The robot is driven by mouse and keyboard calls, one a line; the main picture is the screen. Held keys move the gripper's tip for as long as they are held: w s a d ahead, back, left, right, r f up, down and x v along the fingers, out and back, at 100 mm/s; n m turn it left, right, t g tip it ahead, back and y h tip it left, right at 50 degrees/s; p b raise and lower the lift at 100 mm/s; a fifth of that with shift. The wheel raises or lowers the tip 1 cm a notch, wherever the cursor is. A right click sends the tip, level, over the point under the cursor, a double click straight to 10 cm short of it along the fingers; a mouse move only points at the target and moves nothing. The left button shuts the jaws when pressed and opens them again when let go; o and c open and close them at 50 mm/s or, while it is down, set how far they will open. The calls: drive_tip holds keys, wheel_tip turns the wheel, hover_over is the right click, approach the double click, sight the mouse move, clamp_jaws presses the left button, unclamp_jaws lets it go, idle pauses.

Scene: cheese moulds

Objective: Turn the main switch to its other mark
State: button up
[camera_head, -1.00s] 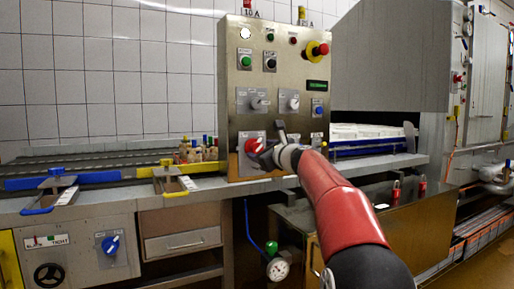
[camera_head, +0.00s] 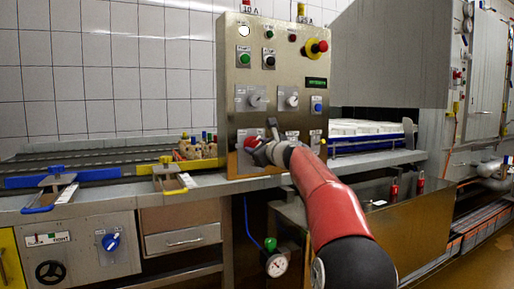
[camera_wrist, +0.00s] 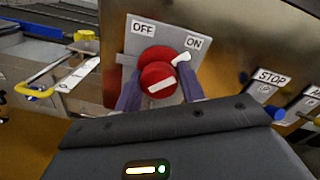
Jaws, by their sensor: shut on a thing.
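The main switch is a red knob (camera_wrist: 158,82) with a white bar, on a grey plate (camera_wrist: 142,42) marked OFF at upper left and ON at upper right. The bar slants up to the right, toward the ON side. A small white pointer (camera_wrist: 182,59) shows beside the knob, below ON. My gripper (camera_wrist: 160,92) is shut on the knob, one finger on each side.
A STOP label (camera_wrist: 272,77) and other controls sit right of the switch. Above it are two grey selectors, push buttons and a red emergency button (camera_head: 318,46) on yellow. A bench with blue (camera_head: 100,176) and yellow clamps lies left.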

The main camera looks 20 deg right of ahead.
drive_tip(key=shift+a+n, duration=0.15)
drive_tip(key=shift+n, duration=0.15)
drive_tip(key=n+b, duration=0.1)
drive_tip(key=n, duration=0.2)
drive_tip(key=shift+w+a+n, duration=0.1)
drive_tip(key=shift+n, duration=0.2)
drive_tip(key=n+b, duration=0.1)
drive_tip(key=n, duration=0.3)
drive_tip(key=shift+n, duration=0.3)
drive_tip(key=n+b, duration=0.1)
drive_tip(key=n, duration=0.3)
drive_tip(key=shift+h, duration=0.3)
drive_tip(key=shift+n+g+b, duration=0.3)
drive_tip(key=shift+n+b, duration=0.5)
drive_tip(key=shift+n, duration=1.5)
